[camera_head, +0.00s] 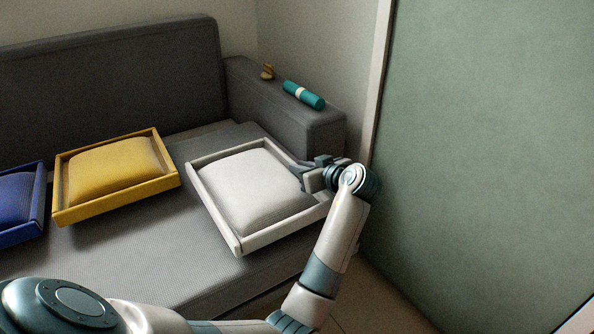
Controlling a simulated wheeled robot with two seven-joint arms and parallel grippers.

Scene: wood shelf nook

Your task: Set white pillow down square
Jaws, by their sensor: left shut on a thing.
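The white pillow (256,188) is a pale cushion in a shallow white frame, in the middle of the head view. It is over the right part of the grey sofa seat (150,250), beside the armrest. I cannot tell whether its underside touches the seat. My left gripper (308,174) is shut on its right side, at the frame's rim; the fingertips are partly hidden. My left arm reaches there from the lower left. My right gripper is not in view.
A yellow pillow (112,170) in a yellow frame lies left of the white one, with a narrow gap between. A blue pillow (16,202) is at the left edge. A teal cylinder (304,95) and a small tan object (267,72) rest on the armrest (290,115).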

